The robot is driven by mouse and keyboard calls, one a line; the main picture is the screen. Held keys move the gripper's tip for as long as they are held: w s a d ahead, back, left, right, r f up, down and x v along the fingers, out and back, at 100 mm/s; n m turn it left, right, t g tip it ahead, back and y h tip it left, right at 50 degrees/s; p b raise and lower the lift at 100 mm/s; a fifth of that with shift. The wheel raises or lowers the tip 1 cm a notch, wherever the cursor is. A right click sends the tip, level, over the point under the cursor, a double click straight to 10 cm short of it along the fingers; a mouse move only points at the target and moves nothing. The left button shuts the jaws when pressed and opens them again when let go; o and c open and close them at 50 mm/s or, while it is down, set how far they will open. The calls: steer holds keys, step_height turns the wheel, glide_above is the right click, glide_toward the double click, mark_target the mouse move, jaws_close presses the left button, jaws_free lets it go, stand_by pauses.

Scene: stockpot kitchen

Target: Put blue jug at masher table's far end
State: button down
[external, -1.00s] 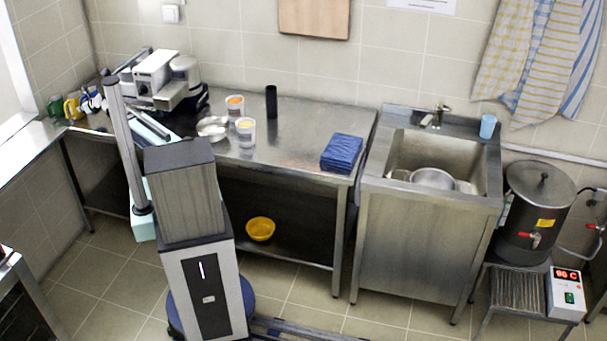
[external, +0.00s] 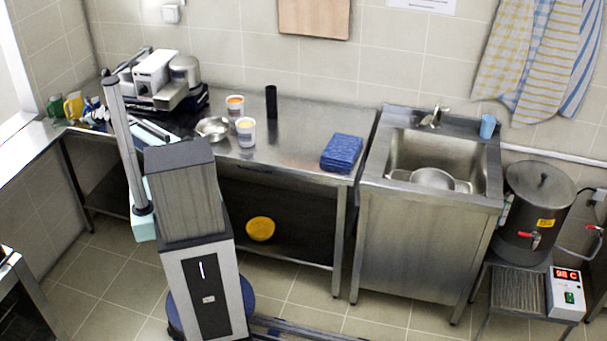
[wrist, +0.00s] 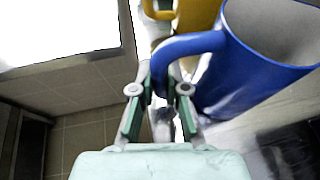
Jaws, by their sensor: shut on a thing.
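The blue jug (wrist: 245,75) fills the upper right of the wrist view, its open mouth facing up and to the right. My gripper (wrist: 158,92) is shut on its blue handle, which passes between the two fingers. In the external view the jug is small and mostly hidden among my arm parts at the left corner, beside a yellow jug (external: 73,105). The yellow jug also shows behind the blue one in the wrist view (wrist: 196,15). The long steel table (external: 300,112) runs along the back wall. I cannot make out a masher clearly.
A green mug (external: 55,106) stands left of the yellow jug. Bare steel lies between cylinder and cloth.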

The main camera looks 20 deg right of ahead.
steer(key=c, duration=1.2)
jaws_free()
steer(key=shift+r, duration=0.1)
steer(key=b+v, duration=0.1)
steer(key=v, duration=1.1)
